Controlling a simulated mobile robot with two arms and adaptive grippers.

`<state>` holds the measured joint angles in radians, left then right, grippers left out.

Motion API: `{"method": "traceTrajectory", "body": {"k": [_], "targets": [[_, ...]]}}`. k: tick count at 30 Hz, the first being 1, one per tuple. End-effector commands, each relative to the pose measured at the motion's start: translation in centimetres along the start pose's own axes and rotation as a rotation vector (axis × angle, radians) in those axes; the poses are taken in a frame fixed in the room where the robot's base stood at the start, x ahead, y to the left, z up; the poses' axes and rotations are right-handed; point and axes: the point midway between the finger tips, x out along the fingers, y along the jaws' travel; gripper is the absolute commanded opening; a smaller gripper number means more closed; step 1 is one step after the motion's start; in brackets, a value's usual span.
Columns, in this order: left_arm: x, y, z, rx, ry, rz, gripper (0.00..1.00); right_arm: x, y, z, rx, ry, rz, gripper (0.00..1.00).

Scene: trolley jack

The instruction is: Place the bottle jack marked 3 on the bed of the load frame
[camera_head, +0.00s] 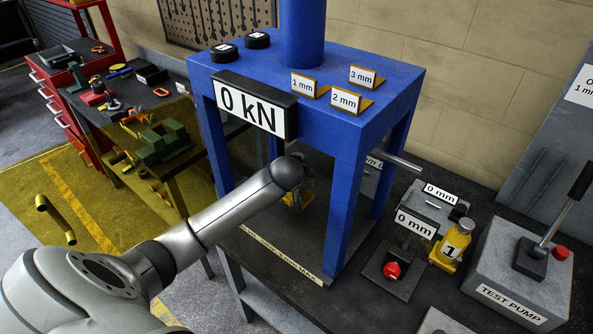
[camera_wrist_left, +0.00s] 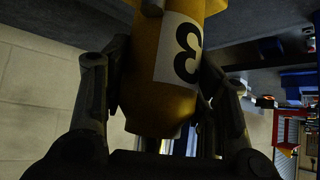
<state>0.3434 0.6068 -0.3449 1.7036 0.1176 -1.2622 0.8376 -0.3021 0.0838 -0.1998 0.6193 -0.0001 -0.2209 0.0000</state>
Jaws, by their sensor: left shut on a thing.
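The yellow bottle jack marked 3 (camera_wrist_left: 172,75) fills the middle of the left wrist view, its number on a white label. My left gripper (camera_wrist_left: 160,80) is shut on it, with one finger on each side. In the head view my left arm reaches between the front legs of the blue load frame (camera_head: 345,190). There my left gripper is mostly hidden behind my wrist, and only a little yellow of the jack (camera_head: 289,201) shows. The dark bed (camera_head: 305,238) lies below. I cannot tell whether the jack touches it. My right gripper is not in view.
A second bottle jack marked 1 (camera_head: 451,246) stands right of the frame near gauges reading 0 mm (camera_head: 415,224). The test pump (camera_head: 515,270) is at far right. Marked 1, 2 and 3 mm pieces (camera_head: 345,102) sit on the frame top. The frame's legs closely flank my arm.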

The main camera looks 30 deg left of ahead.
Motion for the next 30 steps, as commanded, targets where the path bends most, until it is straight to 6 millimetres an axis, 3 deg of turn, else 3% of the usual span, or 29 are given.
{"method": "traceTrajectory", "body": {"k": [1, 9, 12, 22, 23, 27, 30], "targets": [[-0.2, 0.1, -0.6, -0.002, 0.015, 0.004, 0.0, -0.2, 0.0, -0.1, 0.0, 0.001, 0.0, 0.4], [1.9, 0.1, 1.5, -0.001, 0.012, 0.004, 0.0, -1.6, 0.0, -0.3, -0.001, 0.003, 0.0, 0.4], [2.3, 0.3, 1.5, -0.002, 0.015, 0.005, 0.0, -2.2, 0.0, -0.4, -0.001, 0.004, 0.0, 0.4], [2.8, 0.4, 1.8, -0.003, 0.015, 0.006, 0.0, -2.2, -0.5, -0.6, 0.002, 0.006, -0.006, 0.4], [3.1, 0.3, 2.8, 0.0, -0.003, 0.001, 0.54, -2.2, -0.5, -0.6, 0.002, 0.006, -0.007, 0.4], [3.1, 0.3, 2.8, 0.001, -0.003, 0.001, 0.72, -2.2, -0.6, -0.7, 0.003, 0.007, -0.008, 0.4], [3.0, 0.2, 2.8, 0.001, -0.003, 0.001, 0.74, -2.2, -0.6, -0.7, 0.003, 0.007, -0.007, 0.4]]}}
